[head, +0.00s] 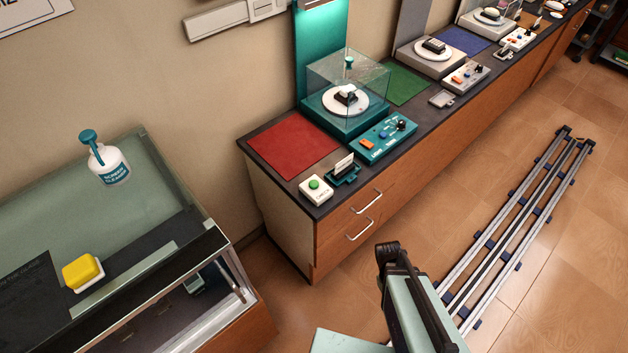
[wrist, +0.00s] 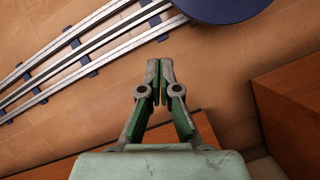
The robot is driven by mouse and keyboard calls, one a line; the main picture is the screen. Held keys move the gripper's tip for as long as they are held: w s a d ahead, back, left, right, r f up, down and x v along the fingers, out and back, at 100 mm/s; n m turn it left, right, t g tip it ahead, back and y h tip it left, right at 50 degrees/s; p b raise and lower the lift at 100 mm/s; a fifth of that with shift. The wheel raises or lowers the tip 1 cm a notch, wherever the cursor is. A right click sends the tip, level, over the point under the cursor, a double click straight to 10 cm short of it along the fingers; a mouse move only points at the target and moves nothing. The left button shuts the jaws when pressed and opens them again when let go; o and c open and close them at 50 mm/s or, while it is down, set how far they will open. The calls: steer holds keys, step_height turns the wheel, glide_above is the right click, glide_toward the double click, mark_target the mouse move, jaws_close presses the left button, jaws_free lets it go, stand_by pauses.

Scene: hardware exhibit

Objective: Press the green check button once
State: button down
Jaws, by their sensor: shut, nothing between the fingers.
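The green button (head: 314,184) sits on top of a small white box near the front left corner of the long counter, in the head view. I cannot make out a check mark on it. My gripper (wrist: 160,64) shows in the wrist view with its fingertips together and nothing between them. It hangs over the wooden floor, away from the button. In the head view part of my arm (head: 415,300) is at the lower middle, in front of the counter; the fingers cannot be made out there. The button is not seen in the wrist view.
A card holder (head: 343,172) stands right beside the white box. A teal control panel (head: 383,138), a red mat (head: 293,144) and a clear display case (head: 347,85) are close by. A glass showcase (head: 150,215) stands at left. Floor rails (head: 515,225) run at right.

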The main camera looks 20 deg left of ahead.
mark_target(313, 185)
steer(key=w+a+r+n+t+p, duration=0.1)
steer(key=w+a+r+n+t, duration=0.2)
steer(key=w+a+r, duration=0.4)
steer(key=w+a+r+n+t+h+p, duration=0.1)
steer(key=w+a+r+n+t, duration=0.2)
steer(key=a+r, duration=0.6)
steer(key=w+a+r+n+t+p, duration=0.2)
steer(key=w+a+r+n, duration=0.4)
steer(key=w+r, duration=0.4)
steer(key=shift+w+a+t, duration=0.35)
steer(key=shift+a+t, duration=0.35)
steer(key=shift+a, duration=0.2)
steer(key=a+r+n+t+p, duration=0.1)
steer(key=a+r+n+t, duration=0.1)
steer(key=a+r, duration=0.6)
step_height(313, 185, up, 2)
steer(key=shift+w+a+r+n+t, duration=0.1)
steer(key=shift+w+a+n+t, duration=0.2)
steer(key=shift+w+n, duration=0.2)
steer(key=shift+f+b, duration=2.8)
steer(key=shift+f, duration=1.65)
steer(key=shift+f, duration=0.15)
steer(key=shift+f, duration=0.25)
